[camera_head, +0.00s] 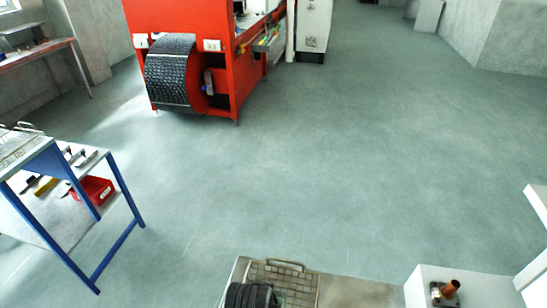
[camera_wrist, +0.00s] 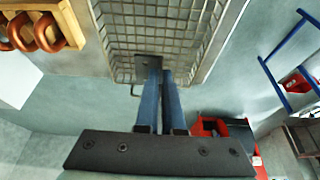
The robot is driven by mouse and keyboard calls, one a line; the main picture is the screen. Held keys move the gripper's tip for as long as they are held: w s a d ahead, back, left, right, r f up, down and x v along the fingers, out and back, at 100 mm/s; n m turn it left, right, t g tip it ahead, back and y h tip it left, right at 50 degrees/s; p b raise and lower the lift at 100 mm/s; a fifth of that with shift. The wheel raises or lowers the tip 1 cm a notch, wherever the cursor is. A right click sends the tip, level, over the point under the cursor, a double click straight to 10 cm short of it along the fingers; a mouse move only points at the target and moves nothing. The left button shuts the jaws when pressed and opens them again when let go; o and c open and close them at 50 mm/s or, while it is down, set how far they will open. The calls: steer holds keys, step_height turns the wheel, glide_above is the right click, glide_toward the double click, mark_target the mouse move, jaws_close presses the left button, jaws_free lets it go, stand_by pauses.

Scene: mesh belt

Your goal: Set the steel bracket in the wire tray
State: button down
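The steel bracket (camera_wrist: 149,61) is a small dark grey plate at my fingertips in the wrist view. My gripper (camera_wrist: 163,72) has two blue fingers close together, and they look shut on a thin edge of the bracket. The part between the fingers is hidden. The wire tray (camera_wrist: 198,27), a grey mesh basket, lies just beyond the fingertips at the top of the wrist view. I cannot tell whether the bracket touches it. In the head view the wire tray (camera_head: 290,270) shows at the bottom edge, partly covered by a black part of mine.
Copper pipe pieces (camera_wrist: 42,34) lie left of the tray in the wrist view. A copper piece (camera_head: 446,290) stands on a white surface at the bottom right. A blue-framed bench (camera_head: 118,185) with a red bin (camera_head: 94,190) stands left. A red machine (camera_head: 180,20) stands behind; open floor lies between.

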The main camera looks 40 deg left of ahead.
steer(key=f, duration=0.5)
steer(key=shift+s+p, duration=0.35)
steer(key=shift+s, duration=0.05)
steer(key=shift+w+f, duration=0.1)
steer(key=shift+f, duration=2.5)
steer(key=shift+f, duration=0.15)
steer(key=c, duration=1)
jaws_free()
steer(key=shift+c, duration=0.2)
steer(key=v, duration=1.2)
steer(key=shift+r, duration=0.25)
